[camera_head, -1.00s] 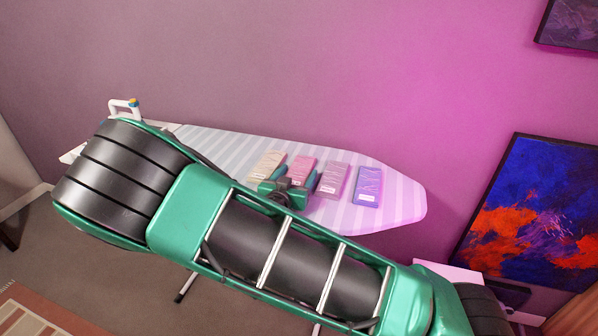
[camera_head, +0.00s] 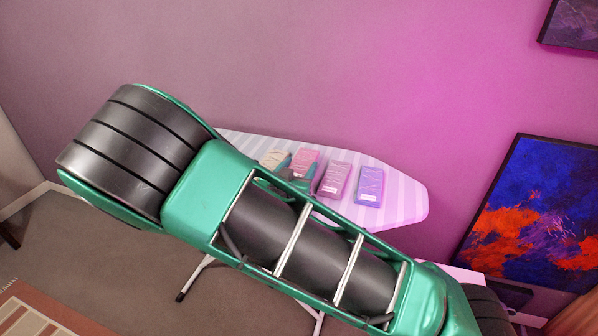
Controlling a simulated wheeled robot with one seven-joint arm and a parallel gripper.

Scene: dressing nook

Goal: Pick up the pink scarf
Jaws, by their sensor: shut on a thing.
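The pink scarf (camera_head: 306,160) is a folded, flat packet over the striped ironing board (camera_head: 401,195). It is second from the left in a row of folded scarves. My gripper (camera_head: 299,176) is shut on the pink scarf, with a teal finger on each side of it. The gripper covers the scarf's near end, and my arm hides part of the gripper. I cannot tell whether the scarf still touches the board.
A cream scarf (camera_head: 272,159) lies close on the left. A mauve scarf (camera_head: 335,180) and a purple scarf (camera_head: 369,186) lie on the right. The board's right end is bare. A pink wall (camera_head: 330,70) stands behind, with a painting (camera_head: 535,215) at right.

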